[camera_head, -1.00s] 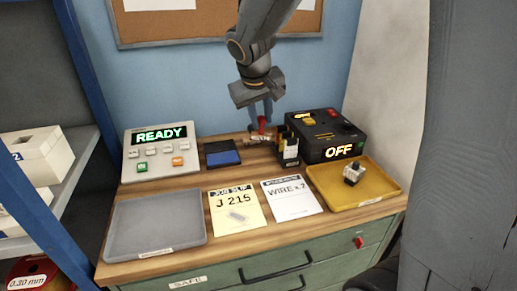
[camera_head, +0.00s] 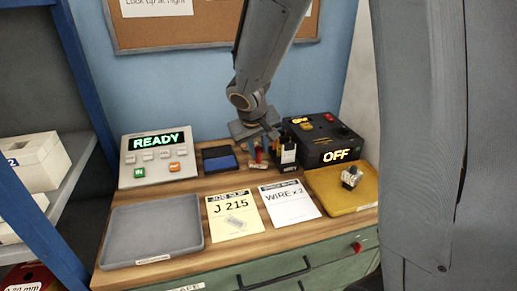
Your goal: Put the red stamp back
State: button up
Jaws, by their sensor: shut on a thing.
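The red stamp (camera_head: 259,155) is between the fingers of my gripper (camera_head: 262,150), which is shut on it. It is small and partly hidden by the fingers. It is low over the back of the bench, just right of the blue ink pad (camera_head: 221,163). A small pale labelled wooden block (camera_head: 254,167) lies at the bench top just below the stamp. I cannot tell whether the stamp touches it.
A black holder (camera_head: 288,155) stands close right of my gripper, before the black box reading OFF (camera_head: 325,142). The READY panel (camera_head: 158,155) is at left. A grey tray (camera_head: 152,232), two papers and a yellow tray (camera_head: 345,203) fill the front.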

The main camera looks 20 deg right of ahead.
jog(key=shift+f, duration=0.15)
jog(key=o, duration=0.8)
jog(key=shift+o, duration=0.2)
jog(key=shift+r, duration=0.45)
jog(key=v, duration=1.1)
jog(key=s+f+g, duration=0.1)
jog(key=s+f, duration=0.1)
jog(key=s, duration=0.1)
jog(key=s+d+f, duration=0.1)
jog(key=s+f, duration=0.2)
jog(key=s+d+f+g+y, duration=0.1)
jog(key=s+f, duration=0.2)
jog(key=shift+f+m+g, duration=0.15)
jog(key=shift+m+g, duration=0.15)
jog(key=shift+m+g+y, duration=0.4)
jog(key=shift+g+y, duration=0.3)
jog(key=s+f, duration=0.1)
jog(key=s, duration=0.1)
jog(key=s+f, duration=0.2)
jog(key=s, duration=0.1)
jog(key=s+f, duration=0.2)
jog(key=shift+s+d+f, duration=0.1)
jog(key=shift+s+d, duration=0.2)
jog(key=shift+s, duration=0.05)
